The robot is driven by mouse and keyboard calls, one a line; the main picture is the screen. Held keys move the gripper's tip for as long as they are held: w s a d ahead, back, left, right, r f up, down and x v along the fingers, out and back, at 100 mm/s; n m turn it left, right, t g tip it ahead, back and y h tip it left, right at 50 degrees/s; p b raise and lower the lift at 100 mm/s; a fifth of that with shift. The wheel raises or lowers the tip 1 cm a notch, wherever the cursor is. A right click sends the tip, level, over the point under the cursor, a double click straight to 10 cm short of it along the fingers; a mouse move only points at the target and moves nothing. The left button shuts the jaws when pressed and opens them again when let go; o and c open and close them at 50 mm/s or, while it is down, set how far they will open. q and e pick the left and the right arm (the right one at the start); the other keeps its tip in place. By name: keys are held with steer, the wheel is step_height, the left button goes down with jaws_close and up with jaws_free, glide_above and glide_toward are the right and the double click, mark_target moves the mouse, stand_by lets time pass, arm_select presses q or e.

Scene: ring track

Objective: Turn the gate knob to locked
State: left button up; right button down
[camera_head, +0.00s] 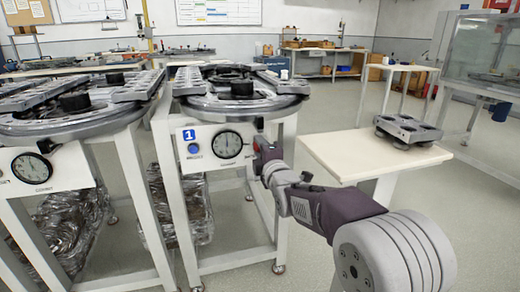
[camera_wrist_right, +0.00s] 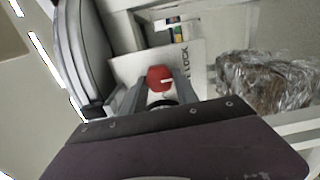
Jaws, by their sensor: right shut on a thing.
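The gate knob (camera_wrist_right: 160,78) is red with a white mark on its face. It sits on the white panel of the ring track station marked 1, and the word LOCK shows beside it in the right wrist view. My right gripper (camera_wrist_right: 160,95) is shut on the knob, with one finger on each side of it. In the head view my right arm reaches in from the right, and the right gripper (camera_head: 260,158) is at the right end of the panel (camera_head: 206,160), hiding most of the knob there. My left gripper is not in view.
A second ring track station (camera_head: 40,165) stands at the left. A pale side table (camera_head: 345,150) carrying a grey part (camera_head: 407,131) stands right. Clear wrap (camera_wrist_right: 262,80) lies below.

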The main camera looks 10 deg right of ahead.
steer(key=c, duration=0.9)
jaws_free()
steer(key=shift+c, duration=0.2)
steer(key=s+p, duration=0.3)
steer(key=s, duration=0.6)
steer(key=shift+d, duration=0.15)
